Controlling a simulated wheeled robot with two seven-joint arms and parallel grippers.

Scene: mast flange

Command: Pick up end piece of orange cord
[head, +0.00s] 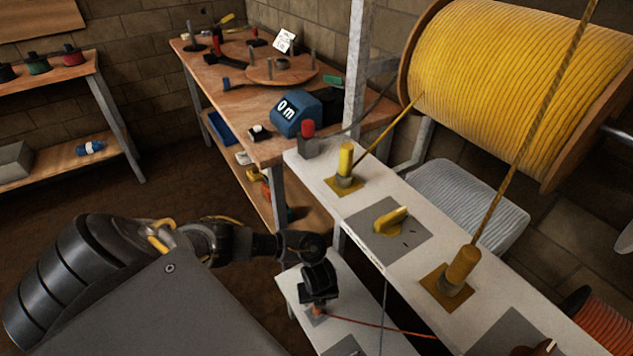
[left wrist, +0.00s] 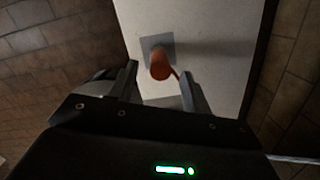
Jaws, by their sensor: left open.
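The orange end piece (left wrist: 161,66) stands on a grey square plate on the white bench, seen between my left fingers in the left wrist view. In the head view the end piece (head: 318,311) shows just below my left gripper (head: 317,298). The orange cord (head: 380,326) runs from it to the right along the bench. My left gripper (left wrist: 158,88) is open, with a finger on each side of the end piece; I cannot tell whether either touches it. My right gripper is not in view.
A large yellow cord spool (head: 510,85) is at the upper right, its cord reaching yellow end pieces (head: 345,165) on the upper white shelf. An orange cord spool (head: 603,325) is at the lower right. A wooden workbench (head: 250,120) with a blue meter (head: 297,113) stands behind.

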